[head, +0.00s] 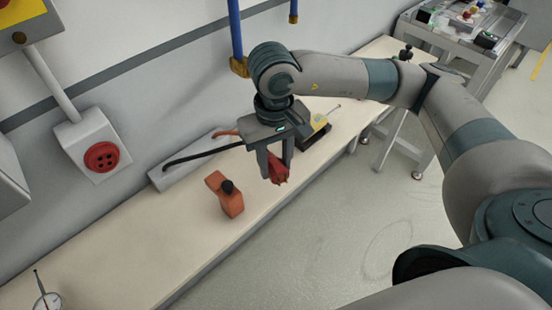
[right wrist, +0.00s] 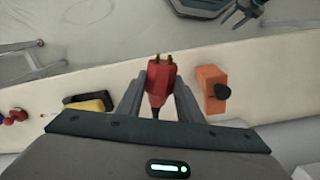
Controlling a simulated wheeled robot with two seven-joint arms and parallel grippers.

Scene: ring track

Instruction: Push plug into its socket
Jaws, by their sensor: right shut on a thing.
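The red plug (head: 277,168) is held between the fingers of my right gripper (head: 276,172), above the bench. In the right wrist view the plug (right wrist: 160,80) sits between both fingers of the gripper (right wrist: 160,88), its brass pins pointing away from the wrist. A black cord end shows at the plug's base. The red round socket (head: 102,157), with several dark holes, is in a grey box on the wall at the left of the head view. The plug is well apart from it, to its right. My left gripper is not in view.
The long pale bench (head: 120,255) runs along the wall. An orange block with a black knob (head: 226,194) stands on it, left of the plug. A yellow and black device (head: 316,132) lies behind the gripper. A dial gauge (head: 47,301) is at the near left. Blue pipes (head: 236,35) hang down the wall.

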